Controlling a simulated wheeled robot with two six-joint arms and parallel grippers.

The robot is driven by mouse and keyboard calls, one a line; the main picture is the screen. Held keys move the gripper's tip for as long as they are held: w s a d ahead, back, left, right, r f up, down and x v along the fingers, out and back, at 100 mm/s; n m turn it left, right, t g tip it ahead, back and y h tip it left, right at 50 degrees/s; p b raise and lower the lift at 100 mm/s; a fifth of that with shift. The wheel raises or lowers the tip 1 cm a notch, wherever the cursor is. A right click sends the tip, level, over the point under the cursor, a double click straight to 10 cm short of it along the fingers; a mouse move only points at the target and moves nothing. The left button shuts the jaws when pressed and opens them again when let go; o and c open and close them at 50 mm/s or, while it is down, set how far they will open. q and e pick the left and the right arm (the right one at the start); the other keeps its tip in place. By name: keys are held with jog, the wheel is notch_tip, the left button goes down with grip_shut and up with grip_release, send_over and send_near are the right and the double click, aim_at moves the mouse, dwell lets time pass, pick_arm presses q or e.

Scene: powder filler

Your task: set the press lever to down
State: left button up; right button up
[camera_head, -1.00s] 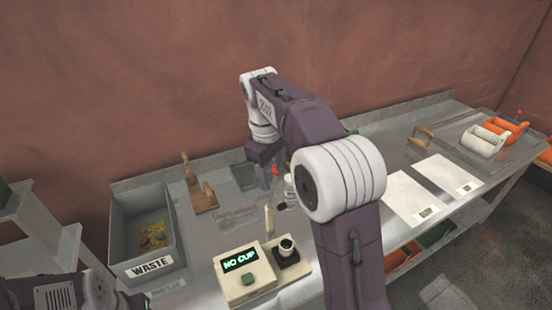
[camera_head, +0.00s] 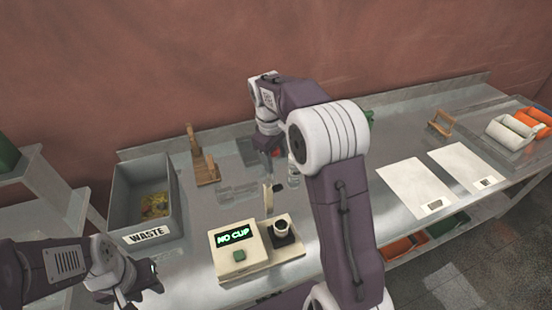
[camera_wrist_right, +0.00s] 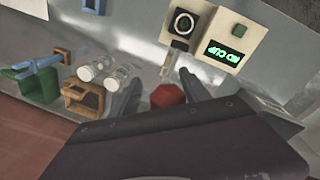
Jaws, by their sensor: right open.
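The powder filler (camera_head: 257,262) is a cream box with a green "NO CUP" display and a green button. It also shows in the wrist view (camera_wrist_right: 208,28). A slim cream upright piece with a dark part beside it, apparently the press lever (camera_head: 268,198), stands behind the filler's round black-and-white fitting (camera_head: 281,229). The lever also shows in the wrist view (camera_wrist_right: 168,62). My right gripper (camera_head: 268,168) is open above and behind it, apart from it. In the wrist view a red block (camera_wrist_right: 168,96) shows between the fingers, apparently not gripped. My left gripper (camera_head: 145,285) is low at the left; its jaws are unclear.
A grey waste bin (camera_head: 143,238) stands left of the filler. A wooden stand (camera_head: 205,172) is behind it. Clear bottles (camera_wrist_right: 97,68) and a wooden holder (camera_wrist_right: 83,98) lie near my right gripper. White sheets (camera_head: 414,187) cover the bench at the right.

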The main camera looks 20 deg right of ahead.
jog(key=shift+s+a+f, duration=0.1)
jog(key=shift+a+f, duration=0.25)
jog(key=shift+a, duration=0.2)
jog(key=shift+d, duration=0.2)
grip_shut()
dwell(0.9)
